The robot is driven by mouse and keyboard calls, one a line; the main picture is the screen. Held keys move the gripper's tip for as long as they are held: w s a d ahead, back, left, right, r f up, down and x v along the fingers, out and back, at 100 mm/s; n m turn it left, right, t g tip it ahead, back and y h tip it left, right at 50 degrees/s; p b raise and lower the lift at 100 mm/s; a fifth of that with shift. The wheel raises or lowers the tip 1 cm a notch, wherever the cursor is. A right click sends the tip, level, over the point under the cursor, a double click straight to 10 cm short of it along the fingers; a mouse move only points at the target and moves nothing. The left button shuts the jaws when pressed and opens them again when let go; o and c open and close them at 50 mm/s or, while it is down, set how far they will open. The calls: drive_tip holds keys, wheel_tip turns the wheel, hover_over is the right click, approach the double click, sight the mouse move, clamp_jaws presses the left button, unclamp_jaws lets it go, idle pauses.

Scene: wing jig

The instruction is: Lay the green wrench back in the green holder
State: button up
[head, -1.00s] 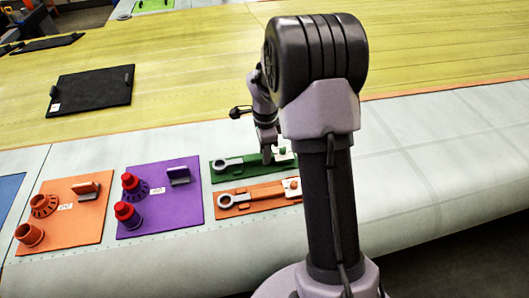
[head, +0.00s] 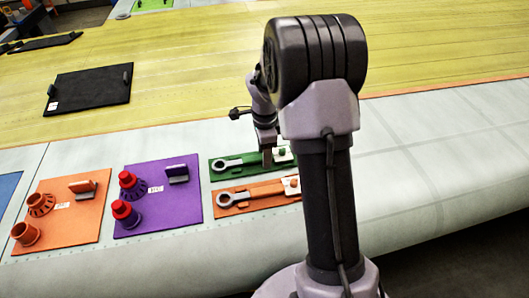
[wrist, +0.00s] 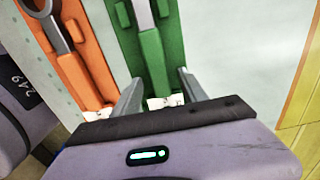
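The green wrench (head: 222,165), grey with a ring end, lies on the green holder (head: 215,178) in the head view. My gripper (head: 267,158) is low over the right part of the holder. In the wrist view my gripper (wrist: 160,76) is open, its fingers apart on either side of the holder's near end. I see nothing held between them. Whether the fingers touch the holder I cannot tell.
An orange holder (head: 263,188) with another wrench lies close in front, parallel to the green one. A purple board (head: 184,209) and an orange board (head: 83,226) with upright parts stand to the left. The pale surface to the right is clear.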

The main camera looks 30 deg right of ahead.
wheel_tip(320, 180, up, 18)
drive_tip(key=p, duration=0.3)
drive_tip(key=shift+f, duration=0.25)
